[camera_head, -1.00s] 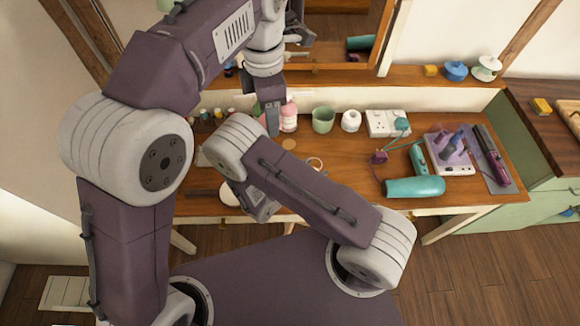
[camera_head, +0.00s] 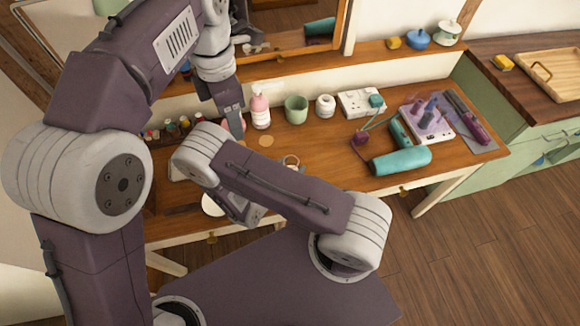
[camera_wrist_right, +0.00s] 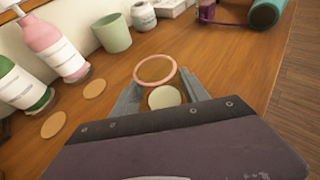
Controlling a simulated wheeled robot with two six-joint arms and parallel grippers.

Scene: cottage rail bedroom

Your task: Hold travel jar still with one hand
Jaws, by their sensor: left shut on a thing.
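In the head view my left gripper (camera_head: 234,118) points down at the back left of the desk, shut on a pinkish thing that its fingers mostly hide. My right gripper (camera_wrist_right: 160,88) is open in the right wrist view, its fingers apart. Between and just beyond its fingertips are a pinkish-orange ring (camera_wrist_right: 155,58), like a rim, and a pale round disc (camera_wrist_right: 164,97). I cannot tell whether these belong to the travel jar, or whether the fingers touch them. The ring also shows in the head view (camera_head: 291,156), beside my right arm.
A pink pump bottle (camera_head: 260,108), green cup (camera_head: 296,109), white jar (camera_head: 325,106) and socket box (camera_head: 360,102) stand along the back. A teal hair dryer (camera_head: 402,160) lies to the right. A green bottle (camera_wrist_right: 22,88) stands left. Bare wood lies around the ring.

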